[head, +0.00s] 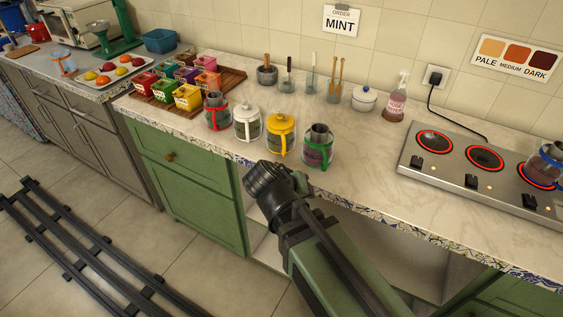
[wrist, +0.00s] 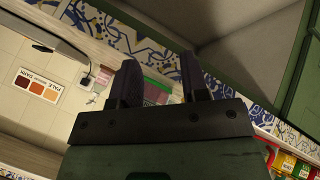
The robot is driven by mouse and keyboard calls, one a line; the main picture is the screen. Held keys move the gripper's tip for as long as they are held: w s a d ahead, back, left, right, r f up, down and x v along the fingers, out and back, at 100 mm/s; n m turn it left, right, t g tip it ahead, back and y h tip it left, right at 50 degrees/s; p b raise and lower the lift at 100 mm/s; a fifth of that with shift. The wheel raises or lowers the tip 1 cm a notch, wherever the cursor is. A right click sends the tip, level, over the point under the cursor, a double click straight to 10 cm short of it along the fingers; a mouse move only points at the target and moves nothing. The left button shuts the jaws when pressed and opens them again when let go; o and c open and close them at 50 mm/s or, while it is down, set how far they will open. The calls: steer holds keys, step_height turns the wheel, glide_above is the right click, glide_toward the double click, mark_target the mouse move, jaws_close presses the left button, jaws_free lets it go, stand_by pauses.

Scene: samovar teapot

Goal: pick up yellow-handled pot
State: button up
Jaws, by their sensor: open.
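The yellow-handled pot (head: 280,138) stands upright on the marble counter in the head view, with a yellow lid and handle and dark contents. It stands between the white-handled pot (head: 247,124) and the green-handled pot (head: 319,148). My gripper (head: 262,178) is in front of the counter edge, below and apart from the pots. In the wrist view my gripper (wrist: 160,70) is open and the picture is upside down. A pink-and-green shape, probably the green-handled pot (wrist: 156,92), shows between the fingers. The yellow-handled pot is mostly hidden there.
A red-handled pot (head: 217,113) stands left of the white one. Colored boxes on a wooden tray (head: 228,84) lie behind left. A hob (head: 470,168) with glowing rings is at right. The counter between the green-handled pot and the hob is clear.

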steer(key=w+a+f+m+t+h+b, duration=0.1)
steer(key=w+a+f+t+b, duration=0.1)
steer(key=a+f+t+b, duration=0.25)
steer(key=m+t+b, duration=0.1)
steer(key=m+t, duration=0.4)
steer(key=t, duration=0.1)
glide_toward(284, 153)
steer(key=shift+h, duration=0.4)
steer(key=x, duration=1)
steer(key=shift+w+a+r, duration=0.15)
steer(key=shift+w+a, duration=0.05)
steer(key=shift+w, duration=0.3)
steer(key=shift+s, duration=0.1)
jaws_close()
